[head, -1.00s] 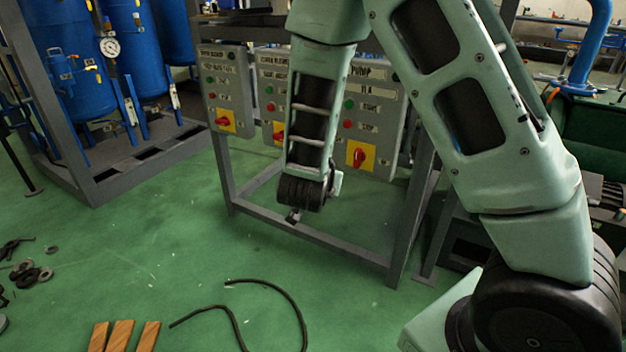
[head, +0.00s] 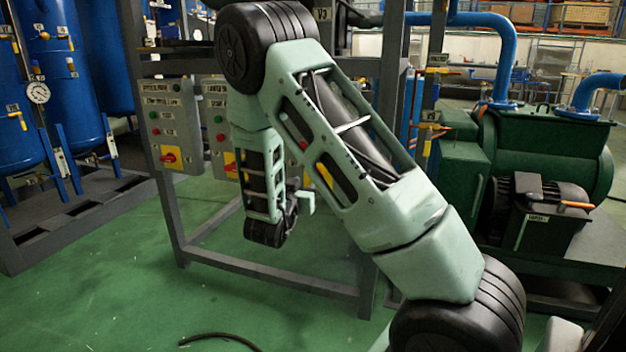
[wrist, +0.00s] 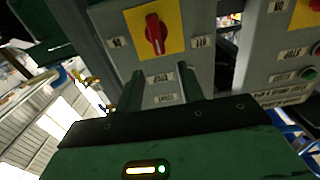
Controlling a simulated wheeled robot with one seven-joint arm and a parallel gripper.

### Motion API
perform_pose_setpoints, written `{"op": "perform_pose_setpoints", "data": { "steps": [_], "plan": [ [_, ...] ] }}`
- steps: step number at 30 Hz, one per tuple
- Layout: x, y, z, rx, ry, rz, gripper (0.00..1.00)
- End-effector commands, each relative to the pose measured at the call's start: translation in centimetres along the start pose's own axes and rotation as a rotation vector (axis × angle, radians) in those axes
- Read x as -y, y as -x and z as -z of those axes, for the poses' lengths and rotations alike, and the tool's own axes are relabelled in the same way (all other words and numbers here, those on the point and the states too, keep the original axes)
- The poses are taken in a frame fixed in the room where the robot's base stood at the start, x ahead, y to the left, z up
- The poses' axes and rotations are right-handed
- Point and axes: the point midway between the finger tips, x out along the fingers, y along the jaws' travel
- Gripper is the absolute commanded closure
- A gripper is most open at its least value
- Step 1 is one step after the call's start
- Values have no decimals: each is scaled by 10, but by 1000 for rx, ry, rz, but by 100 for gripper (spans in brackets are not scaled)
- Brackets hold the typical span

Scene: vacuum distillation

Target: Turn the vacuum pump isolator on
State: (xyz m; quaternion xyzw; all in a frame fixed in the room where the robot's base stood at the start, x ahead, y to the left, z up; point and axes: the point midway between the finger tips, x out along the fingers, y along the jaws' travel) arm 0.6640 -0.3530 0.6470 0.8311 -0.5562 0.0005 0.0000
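In the wrist view, which looks upside down, a red isolator knob (wrist: 153,33) sits on a yellow plate on a grey panel. Its handle is roughly upright in the picture. My gripper (wrist: 158,84) shows two dark green fingers standing apart, with nothing between them. The fingers point toward the panel, and the knob lies beyond their tips, apart from them. In the head view, the pump panel is mostly hidden behind my arm. A bit of its yellow plate (head: 325,172) shows through.
Two other panels with red knobs, the left (head: 170,157) and middle (head: 231,166), hang on the same grey frame. Green pump machinery (head: 545,150) stands at the right, blue tanks (head: 75,70) at the left. The green floor in front is mostly clear; a black hose (head: 220,337) lies there.

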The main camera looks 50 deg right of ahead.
Motion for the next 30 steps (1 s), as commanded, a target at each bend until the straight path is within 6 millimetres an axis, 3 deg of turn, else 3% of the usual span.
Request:
{"op": "perform_pose_setpoints", "data": {
  "steps": [6, 12, 25, 30],
  "plan": [
    [-1, -45, -2, -1, -2, -3, 62],
    [0, -71, -2, 0, -1, 0, 62],
    [0, -80, 0, 1, 1, 1, 62],
    [0, -80, 0, 1, 1, 1, 100]
  ]
}}
